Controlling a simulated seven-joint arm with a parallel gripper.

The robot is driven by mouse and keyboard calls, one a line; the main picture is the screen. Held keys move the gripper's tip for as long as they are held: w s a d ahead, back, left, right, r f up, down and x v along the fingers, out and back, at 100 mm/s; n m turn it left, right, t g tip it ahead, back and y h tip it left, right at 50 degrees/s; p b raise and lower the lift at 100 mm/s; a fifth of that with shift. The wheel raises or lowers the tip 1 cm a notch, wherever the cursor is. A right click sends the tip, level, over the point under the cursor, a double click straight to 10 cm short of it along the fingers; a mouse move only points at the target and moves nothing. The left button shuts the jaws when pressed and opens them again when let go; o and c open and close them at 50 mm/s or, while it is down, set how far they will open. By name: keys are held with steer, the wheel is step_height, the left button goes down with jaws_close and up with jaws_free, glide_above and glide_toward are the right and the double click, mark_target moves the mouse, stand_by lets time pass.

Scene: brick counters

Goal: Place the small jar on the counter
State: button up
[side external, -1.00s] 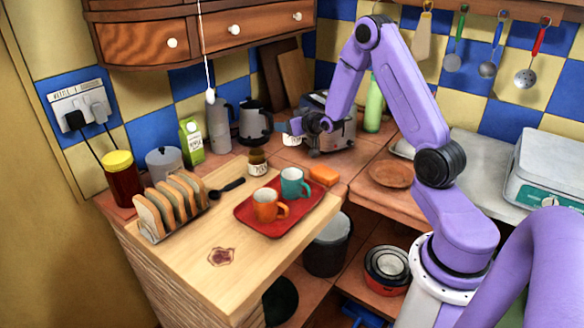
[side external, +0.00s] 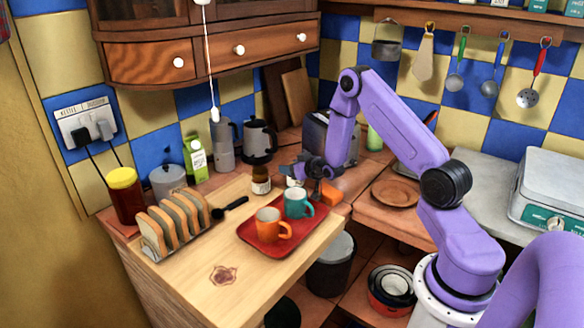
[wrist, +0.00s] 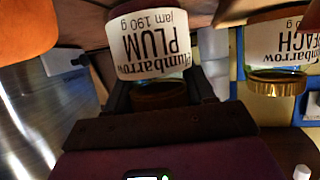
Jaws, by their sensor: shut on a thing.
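My gripper (side external: 305,176) is shut on a small plum jam jar (wrist: 155,48) with a white label and dark lid, upside down in the wrist view. In the side external view the held jar (side external: 293,182) is mostly hidden by my gripper, low behind the teal mug. I cannot tell whether it touches the surface. A second small jar, labelled peach (wrist: 281,40), is beside it in the wrist view, apart from my fingers. In the side external view a jar with a white label (side external: 261,184) stands left of my gripper. The pale wooden counter (side external: 190,275) is in front.
A red tray (side external: 262,250) holds an orange mug (side external: 272,225) and a teal mug (side external: 298,204) close to my gripper. An orange block (side external: 332,195) is just right. A toast rack (side external: 175,225) and dark spoon (side external: 230,208) lie left. The counter's front is clear.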

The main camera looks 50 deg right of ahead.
steer(key=o, duration=1.3)
steer(key=shift+f, duration=0.1)
